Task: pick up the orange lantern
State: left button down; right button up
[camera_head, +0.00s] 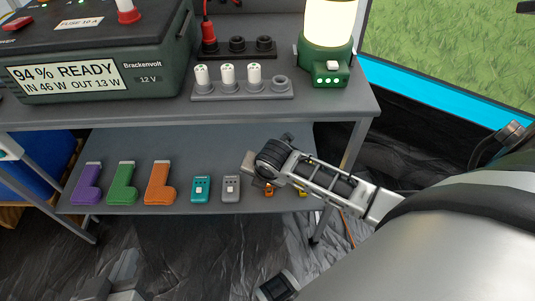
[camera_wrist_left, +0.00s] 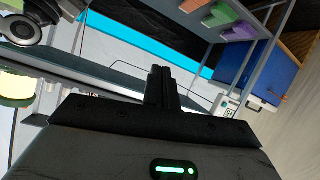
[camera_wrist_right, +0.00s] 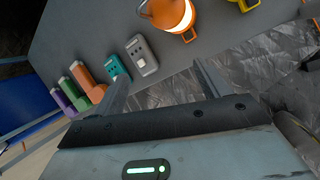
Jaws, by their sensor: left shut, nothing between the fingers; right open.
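The orange lantern (camera_head: 268,189) stands on the lower shelf in the head view, largely hidden behind my right arm. In the right wrist view the orange lantern (camera_wrist_right: 172,14) glows at the top, beyond the fingers and cut by the frame edge. My right gripper (camera_wrist_right: 162,78) is open and empty, apart from the lantern. My left gripper (camera_wrist_left: 162,72) is shut with nothing between its fingers. It also shows at the lower left of the head view (camera_head: 125,266), in front of the shelf.
A yellow lantern (camera_wrist_right: 243,4) stands beside the orange one. A grey device (camera_head: 231,188), a teal device (camera_head: 201,189) and orange, green and purple L-shaped objects line the shelf. A green lantern (camera_head: 330,68) and a power box (camera_head: 100,60) stand on the tabletop (camera_head: 280,105) above.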

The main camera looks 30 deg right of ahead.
jog(key=w+d+f+n, duration=0.1)
jog(key=w+d+n+h+b, duration=0.1)
jog(key=d, duration=0.1)
jog(key=w+d+f+n+g+b, duration=0.1)
jog(key=d+n, duration=0.1)
jog(key=shift+f+h, duration=0.3)
jog(key=shift+w+d+f+b, duration=0.1)
jog(key=shift+d+f+b, duration=0.05)
jog(key=shift+f+b, duration=0.2)
jog(key=b+x, duration=0.2)
jog(key=x, duration=0.1)
jog(key=b+x, duration=0.1)
jog(key=x, duration=0.1)
jog(key=shift+s+a+f+b, duration=0.2)
jog(key=shift+s+f+b, duration=0.15)
jog(key=shift+f+b, duration=0.05)
jog(key=shift+w+d+f, duration=0.1)
jog(key=shift+w+f, duration=0.1)
jog(key=shift+f, duration=0.15)
pick_arm(q)
jog(key=shift+w+d+n+t+h, duration=0.15)
jog(key=shift+d+n+t+h, duration=0.25)
jog(key=shift+d+t+h, duration=0.65)
pick_arm(e)
jog(key=shift+r, duration=0.1)
jog(key=c, duration=1.4)
pick_arm(q)
jog(key=shift+d, duration=0.1)
